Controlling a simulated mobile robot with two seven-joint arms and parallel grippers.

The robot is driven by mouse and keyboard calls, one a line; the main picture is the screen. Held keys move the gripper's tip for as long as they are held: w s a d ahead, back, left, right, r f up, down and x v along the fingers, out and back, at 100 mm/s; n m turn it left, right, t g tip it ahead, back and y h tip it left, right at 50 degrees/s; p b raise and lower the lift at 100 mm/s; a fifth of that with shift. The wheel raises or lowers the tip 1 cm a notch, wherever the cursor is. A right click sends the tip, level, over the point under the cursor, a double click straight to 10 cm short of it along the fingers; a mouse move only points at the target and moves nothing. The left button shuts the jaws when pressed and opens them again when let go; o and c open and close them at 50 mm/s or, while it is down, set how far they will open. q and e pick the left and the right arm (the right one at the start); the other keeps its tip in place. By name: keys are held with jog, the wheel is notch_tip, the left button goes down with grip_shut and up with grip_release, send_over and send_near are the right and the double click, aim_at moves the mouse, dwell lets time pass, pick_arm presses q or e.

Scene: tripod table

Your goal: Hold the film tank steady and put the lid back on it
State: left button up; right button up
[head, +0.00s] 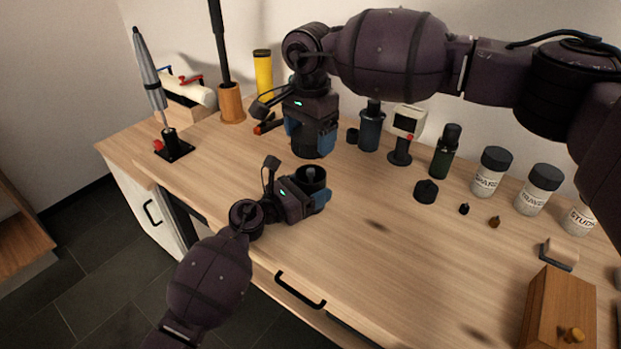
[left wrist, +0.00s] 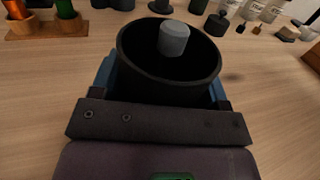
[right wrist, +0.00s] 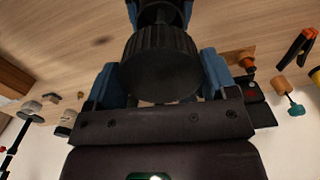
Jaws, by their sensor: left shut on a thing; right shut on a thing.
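The film tank (head: 313,178) is a black open cylinder with a grey centre column, standing upright on the table. In the left wrist view the tank (left wrist: 122,62) fills the space between the blue fingers, and its mouth is uncovered. My left gripper (head: 318,200) is shut on the tank's side. The lid (head: 312,147) is a black, ribbed round cap. My right gripper (head: 312,135) is shut on it and holds it above and behind the tank, apart from it. In the right wrist view the lid (right wrist: 160,65) sits between the blue fingers, with the tank (right wrist: 160,12) beyond.
Behind stand a dark bottle (head: 370,128), a timer on a stand (head: 405,130), a green bottle (head: 445,152) and labelled jars (head: 491,175). A wooden box (head: 560,310) is at front right. The table's middle is clear.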

aim_at(310, 170)
jog(key=shift+f, duration=2.35)
jog(key=shift+f, duration=0.1)
jog(key=shift+f, duration=0.8)
jog(key=shift+f, duration=0.55)
